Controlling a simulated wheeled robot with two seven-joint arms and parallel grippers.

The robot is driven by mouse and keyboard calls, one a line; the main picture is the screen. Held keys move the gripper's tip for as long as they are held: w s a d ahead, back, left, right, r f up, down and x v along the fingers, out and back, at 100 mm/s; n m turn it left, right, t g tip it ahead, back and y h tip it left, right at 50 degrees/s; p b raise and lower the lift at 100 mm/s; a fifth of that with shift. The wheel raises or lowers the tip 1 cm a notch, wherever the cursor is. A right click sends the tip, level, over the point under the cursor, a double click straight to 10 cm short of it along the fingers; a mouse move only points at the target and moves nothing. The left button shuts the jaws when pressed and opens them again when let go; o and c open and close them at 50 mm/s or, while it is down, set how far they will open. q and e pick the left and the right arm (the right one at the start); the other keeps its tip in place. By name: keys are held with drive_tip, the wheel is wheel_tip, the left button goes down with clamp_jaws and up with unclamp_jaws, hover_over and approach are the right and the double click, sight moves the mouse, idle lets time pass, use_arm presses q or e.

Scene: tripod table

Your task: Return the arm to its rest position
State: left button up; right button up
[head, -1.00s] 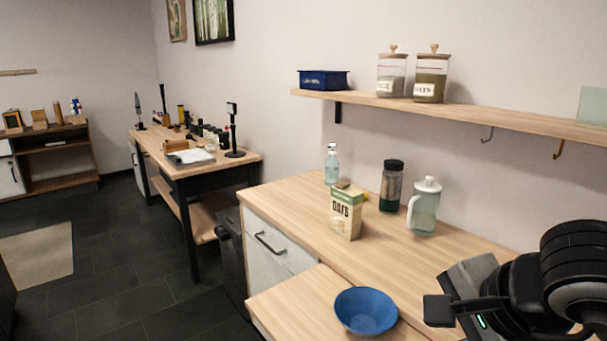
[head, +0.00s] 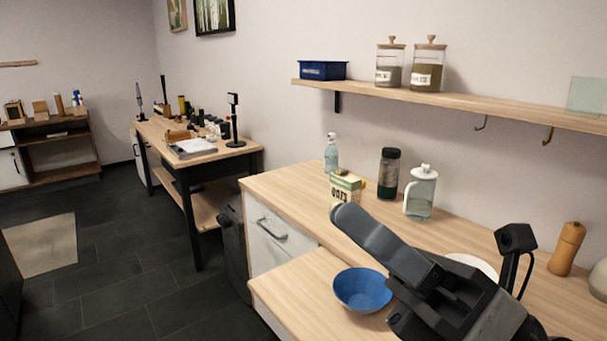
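My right arm comes in at the lower right of the head view, and its gripper (head: 362,228) points up and to the left over the wooden counter. It shows as a long dark grey piece in front of the oats box (head: 345,186), hiding the box's lower part. The finger gap does not show, so I cannot tell whether it is open or shut. I see nothing held in it. A black block on a stalk with a cable stands up from the arm at right. My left arm and gripper are not in view.
A blue bowl (head: 361,290) sits on the lower front counter, left of my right arm. A glass bottle (head: 331,155), dark-lidded jar (head: 388,174), pale jug (head: 420,194) and wooden mill (head: 566,248) stand on the counter (head: 285,190). A white plate (head: 474,266) is partly hidden.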

drive_tip(key=w+d+f+m+t+h, duration=0.55)
drive_tip(key=m+h, duration=0.45)
drive_tip(key=m, duration=0.4)
drive_tip(key=w+d+f+m+t+h, duration=0.4)
drive_tip(key=d+m+t+h, duration=0.3)
drive_tip(key=m+h, duration=0.6)
drive_tip(key=s+d+f+m+g+h, duration=0.1)
drive_tip(key=d+f+m+g, duration=0.3)
drive_tip(key=f+m+g, duration=0.55)
drive_tip(key=s+f+m+g+y, duration=0.1)
drive_tip(key=s+f+m+g, duration=0.5)
drive_tip(key=s+f, duration=1.25)
use_arm(q)
drive_tip(key=b, duration=0.1)
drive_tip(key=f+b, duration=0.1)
drive_tip(key=b, duration=0.1)
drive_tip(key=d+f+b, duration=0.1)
drive_tip(key=b, duration=0.1)
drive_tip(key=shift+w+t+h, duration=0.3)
use_arm(e)
drive_tip(key=w+a+f+n+t+y, duration=0.1)
drive_tip(key=w+a+f+t, duration=0.1)
drive_tip(key=w+a+f, duration=0.1)
drive_tip(key=w+a+f+n+t+y, duration=0.1)
drive_tip(key=w+a+f, duration=0.3)
drive_tip(key=f, duration=0.4)
drive_tip(key=shift+w+a+t+y, duration=0.25)
drive_tip(key=shift+w+t+y, duration=0.1)
drive_tip(key=shift+t+y, duration=0.45)
